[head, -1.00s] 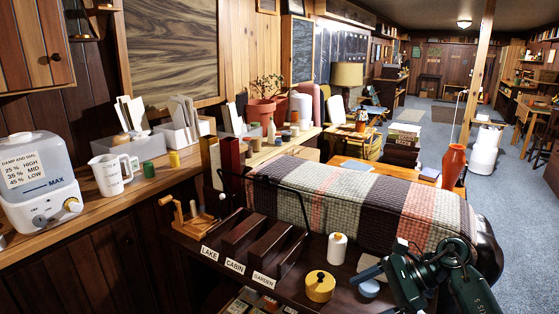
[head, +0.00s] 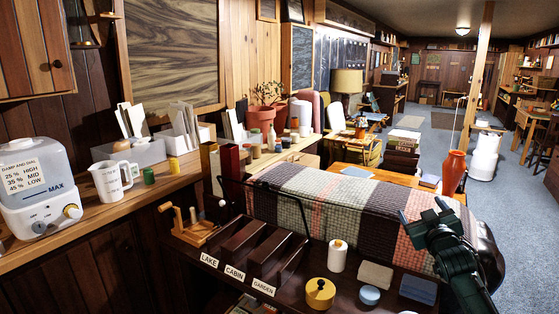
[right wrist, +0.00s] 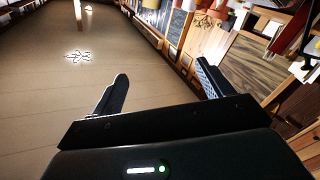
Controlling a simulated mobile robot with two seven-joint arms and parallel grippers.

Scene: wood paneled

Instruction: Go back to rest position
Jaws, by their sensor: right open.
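My right gripper (head: 424,215) is raised in front of the striped quilt (head: 340,200) at the right of the head view. In the right wrist view its two fingers (right wrist: 165,85) stand wide apart with nothing between them. My left gripper does not show in either view.
A dark shelf holds slots labelled LAKE, CABIN and GARDEN (head: 263,288), a yellow lidded pot (head: 320,293), a white spool (head: 338,256), a blue round piece (head: 370,295) and a blue block (head: 418,289). A humidifier (head: 35,190) and a white jug (head: 112,180) stand on the left counter. Carpet (head: 510,215) is open at right.

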